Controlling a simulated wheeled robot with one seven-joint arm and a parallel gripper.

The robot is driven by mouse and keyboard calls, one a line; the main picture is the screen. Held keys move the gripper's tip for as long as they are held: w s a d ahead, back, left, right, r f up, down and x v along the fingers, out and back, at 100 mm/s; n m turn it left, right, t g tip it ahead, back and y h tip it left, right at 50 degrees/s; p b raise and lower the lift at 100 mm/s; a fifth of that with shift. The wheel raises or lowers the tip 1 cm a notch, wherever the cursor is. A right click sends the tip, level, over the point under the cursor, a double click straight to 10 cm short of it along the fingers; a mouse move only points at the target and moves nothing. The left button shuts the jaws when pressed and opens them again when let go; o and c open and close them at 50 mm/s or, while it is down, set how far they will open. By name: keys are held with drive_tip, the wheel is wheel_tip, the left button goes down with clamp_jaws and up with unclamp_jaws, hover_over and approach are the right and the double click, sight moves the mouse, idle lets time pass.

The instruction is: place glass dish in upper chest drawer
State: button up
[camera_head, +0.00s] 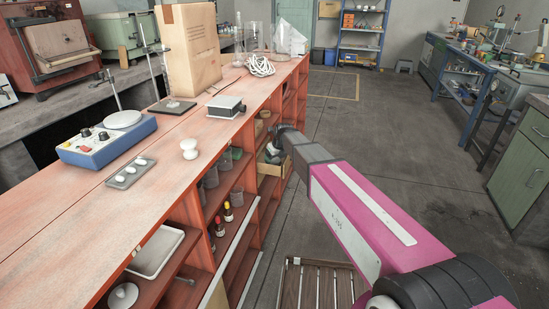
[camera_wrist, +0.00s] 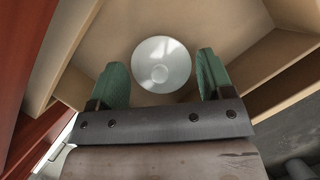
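A round, pale glass dish (camera_wrist: 160,50) shows in the wrist view, lying on the floor of an open light-wood drawer (camera_wrist: 235,25). My gripper (camera_wrist: 161,72) is over the drawer with its two green fingers spread, one on each side of the dish. Narrow gaps show between the fingers and the dish, so it is not clamped. In the head view the drawer (camera_head: 268,168) sticks out of the red wooden bench, and my arm hides most of it and the dish.
The red bench (camera_head: 75,215) has open shelves with jars (camera_head: 222,162) and small bottles (camera_head: 228,211). On its top stand a blue hotplate device (camera_head: 85,150), a small tray (camera_head: 130,172) and a cardboard box (camera_head: 190,60). A slatted crate (camera_head: 315,285) is on the floor below my arm.

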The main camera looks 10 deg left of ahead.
drive_tip(key=v, duration=1.2)
drive_tip(key=s+d+f+n+g+h, duration=0.1)
drive_tip(key=s+d+f+n, duration=0.4)
drive_tip(key=s+d+n, duration=0.2)
drive_tip(key=s+d+f+n+g+h, duration=0.1)
drive_tip(key=s+d+f+n, duration=0.4)
drive_tip(key=d+n, duration=0.6)
drive_tip(key=s+d+f+n+g+h, duration=0.1)
drive_tip(key=s+d+f+n, duration=0.4)
drive_tip(key=d, duration=0.8)
drive_tip(key=shift+s+d+f+n, duration=0.2)
drive_tip(key=shift+s+d+n, duration=0.15)
drive_tip(key=shift+s+n, duration=1.85)
drive_tip(key=shift+s+m, duration=0.25)
drive_tip(key=shift+m, duration=0.05)
